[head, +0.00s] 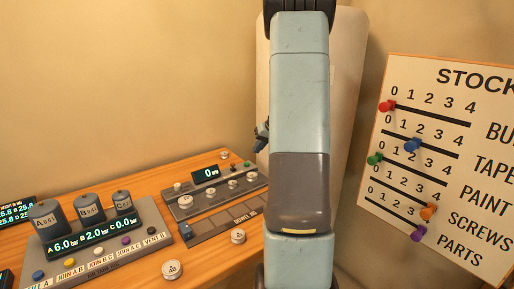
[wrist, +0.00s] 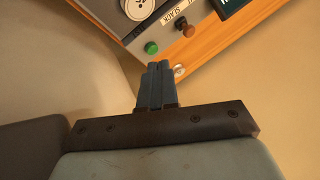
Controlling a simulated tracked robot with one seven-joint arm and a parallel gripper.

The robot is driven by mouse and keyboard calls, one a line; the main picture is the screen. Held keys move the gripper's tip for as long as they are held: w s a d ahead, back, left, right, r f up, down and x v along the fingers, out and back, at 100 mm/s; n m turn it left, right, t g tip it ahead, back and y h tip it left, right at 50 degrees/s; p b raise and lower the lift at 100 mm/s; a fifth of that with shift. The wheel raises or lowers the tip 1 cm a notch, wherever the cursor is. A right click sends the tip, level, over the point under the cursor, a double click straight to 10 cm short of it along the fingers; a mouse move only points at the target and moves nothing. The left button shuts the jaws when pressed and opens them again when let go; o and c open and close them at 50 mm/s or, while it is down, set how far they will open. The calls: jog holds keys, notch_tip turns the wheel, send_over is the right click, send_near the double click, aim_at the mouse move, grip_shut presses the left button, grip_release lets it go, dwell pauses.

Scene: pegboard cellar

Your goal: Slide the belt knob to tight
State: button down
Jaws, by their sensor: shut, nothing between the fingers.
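In the wrist view a brown knob (wrist: 187,29) stands on a grey panel beside a label that reads SLACK. I take it for the belt knob; no TIGHT label is legible. A green knob or button (wrist: 151,47) is near the same panel's corner. My gripper (wrist: 157,66) is shut and empty, its fingers pointing toward this corner, apart from the brown knob. In the head view my arm hides most of my gripper, and a dark part shows left of the arm. The grey panel (head: 183,208) there is partly hidden by my arm.
A pressure console (head: 155,215) with dark cylinders is at the left of the wooden bench (head: 140,180). Round white knobs (head: 172,269) sit on the bench front. A STOCK board (head: 425,115) with coloured sliders is at right. Wall space above the bench is clear.

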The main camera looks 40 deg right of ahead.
send_near(241, 171)
jog(key=w+f, duration=0.1)
jog(key=w+d, duration=0.1)
jog(key=w, duration=0.1)
jog(key=shift+d+f, duration=0.2)
jog(key=shift+f, duration=0.2)
jog(key=a, duration=0.1)
jog(key=w+a+f, duration=0.1)
jog(key=shift+w+a, duration=0.3)
jog(key=shift+w+a+f, duration=0.1)
jog(key=shift+w+a, duration=0.15)
jog(key=shift+a, duration=0.3)
